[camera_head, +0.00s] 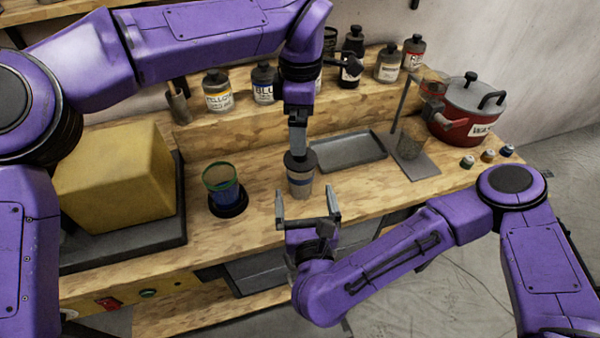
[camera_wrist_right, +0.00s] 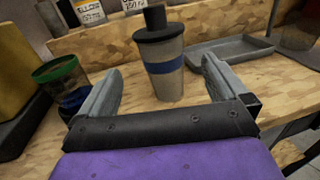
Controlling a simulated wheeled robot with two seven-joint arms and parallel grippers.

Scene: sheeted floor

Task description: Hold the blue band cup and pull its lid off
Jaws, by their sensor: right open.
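The blue band cup (camera_head: 300,188) stands upright on the wooden bench, grey with a blue band; the right wrist view shows it too (camera_wrist_right: 165,75). Its dark lid (camera_head: 300,162) is on top, with a knob that shows in the right wrist view. My left gripper (camera_head: 298,150) points down from above, right over the lid. Its fingers overlap in the head view, so their gap and any contact with the lid are hidden. My right gripper (camera_head: 307,207) is open and empty at the bench's front side. Its fingers point at the cup, which stands beyond the fingertips.
A green-rimmed cup (camera_head: 221,182) on a dark round base stands left of the cup. A grey tray (camera_head: 348,152) lies behind right. Bottles (camera_head: 217,92) line the back shelf. A yellow block (camera_head: 115,178) is at left, a red pot (camera_head: 468,110) at right.

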